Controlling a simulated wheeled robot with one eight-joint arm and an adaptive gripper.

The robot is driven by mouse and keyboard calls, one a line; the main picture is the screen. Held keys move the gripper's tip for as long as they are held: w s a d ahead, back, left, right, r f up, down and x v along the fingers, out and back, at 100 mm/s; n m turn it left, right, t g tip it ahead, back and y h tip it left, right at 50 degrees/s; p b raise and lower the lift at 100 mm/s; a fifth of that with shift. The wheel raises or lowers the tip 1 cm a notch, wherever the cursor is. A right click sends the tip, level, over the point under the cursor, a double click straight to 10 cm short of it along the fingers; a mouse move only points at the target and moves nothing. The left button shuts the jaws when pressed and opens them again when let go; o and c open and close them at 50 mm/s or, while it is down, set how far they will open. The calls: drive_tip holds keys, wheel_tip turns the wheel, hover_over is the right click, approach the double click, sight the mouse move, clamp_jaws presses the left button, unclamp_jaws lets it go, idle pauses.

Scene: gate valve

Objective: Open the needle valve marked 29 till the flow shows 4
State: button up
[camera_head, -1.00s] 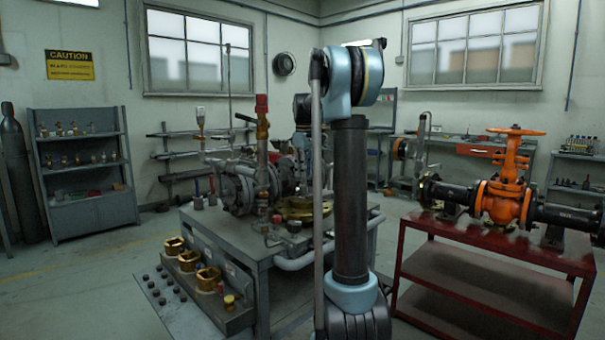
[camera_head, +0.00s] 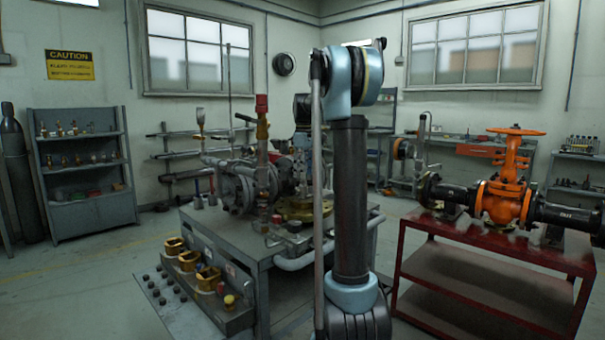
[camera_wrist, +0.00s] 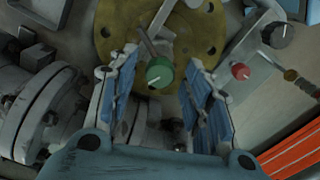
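In the wrist view, a small round green knob (camera_wrist: 159,73) with a pale pointer mark sits near a brass flange. My gripper (camera_wrist: 162,62) is open, its two blue-padded fingers to the left and right of the knob. The knob shows between the fingertips, and I see no finger touching it. I cannot tell its depth relative to the tips. A red knob (camera_wrist: 240,71) and a black knob (camera_wrist: 277,35) are to the right. No 29 marking or flow reading is legible. In the head view, my arm largely hides the gripper at the grey bench (camera_head: 250,262).
The brass flange (camera_wrist: 103,32) and grey pipework (camera_wrist: 35,110) crowd the space around my gripper. In the head view, an orange gate valve (camera_head: 505,195) stands on a red table (camera_head: 480,250) at right. Shelves (camera_head: 85,165) stand at left.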

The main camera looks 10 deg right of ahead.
drive_tip(key=shift+r, duration=0.1)
wheel_tip(320, 180, up, 12)
idle(0.7)
drive_tip(key=s+f+m, duration=0.2)
drive_tip(key=s+f, duration=0.2)
drive_tip(key=s, duration=0.4)
drive_tip(key=s+f+m+t, duration=0.1)
drive_tip(key=s+f+m, duration=0.1)
drive_tip(key=s+f, duration=0.45)
drive_tip(key=s+f+m, duration=0.1)
drive_tip(key=s+f, duration=0.1)
drive_tip(key=s, duration=0.8)
drive_tip(key=s+f+m, duration=0.3)
drive_tip(key=s+f, duration=0.7)
drive_tip(key=f, duration=0.2)
drive_tip(key=s+f+m+t, duration=0.1)
drive_tip(key=s+f+m, duration=0.1)
drive_tip(key=s+f, duration=0.7)
wheel_tip(320, 180, down, 3)
drive_tip(key=shift+s+f+m, duration=0.1)
drive_tip(key=shift+s+m, duration=0.25)
drive_tip(key=shift+m, duration=0.05)
